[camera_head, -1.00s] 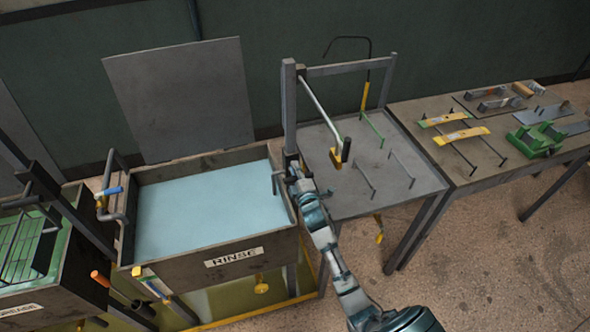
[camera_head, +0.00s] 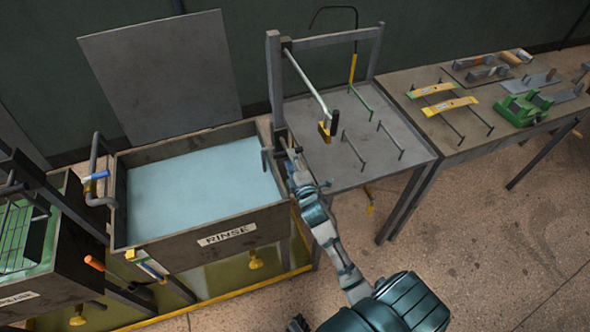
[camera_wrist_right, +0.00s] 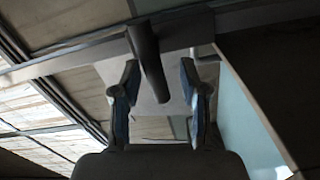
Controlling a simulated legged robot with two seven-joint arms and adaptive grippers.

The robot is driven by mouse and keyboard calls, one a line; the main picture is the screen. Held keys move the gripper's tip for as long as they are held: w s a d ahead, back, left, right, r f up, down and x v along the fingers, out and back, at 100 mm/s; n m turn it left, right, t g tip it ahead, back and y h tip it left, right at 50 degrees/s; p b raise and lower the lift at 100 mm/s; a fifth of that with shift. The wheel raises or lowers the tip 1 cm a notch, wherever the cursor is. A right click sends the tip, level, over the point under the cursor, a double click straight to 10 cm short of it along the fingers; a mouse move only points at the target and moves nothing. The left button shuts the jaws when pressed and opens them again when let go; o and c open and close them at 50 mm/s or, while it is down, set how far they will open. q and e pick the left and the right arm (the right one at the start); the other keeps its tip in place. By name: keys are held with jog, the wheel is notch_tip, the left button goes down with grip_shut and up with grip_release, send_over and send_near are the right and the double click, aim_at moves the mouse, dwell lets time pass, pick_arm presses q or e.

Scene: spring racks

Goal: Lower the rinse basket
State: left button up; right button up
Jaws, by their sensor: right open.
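The rinse tank (camera_head: 225,236), labelled RINSE, is filled with pale blue liquid. No basket can be made out in it. A pale lever rod (camera_head: 306,82) slopes from a grey post (camera_head: 274,85) to a yellow block with a black handle (camera_head: 332,115) above the grey side table. My right gripper (camera_head: 287,155) is beside the tank's right rim, near the post's foot and below the handle. In the right wrist view its fingers (camera_wrist_right: 160,92) are open, with a dark round bar (camera_wrist_right: 148,62) showing between them. I cannot tell whether they touch it. My left gripper is out of view.
A brown bench (camera_head: 440,141) with yellow strips and a green block (camera_head: 530,107) is farther right. A green-lined tank with a wire rack (camera_head: 22,235) is at the left. Open floor lies at lower right.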

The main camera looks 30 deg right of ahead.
jog(key=v, duration=0.5)
jog(key=shift+s+f, duration=0.1)
dwell(0.4)
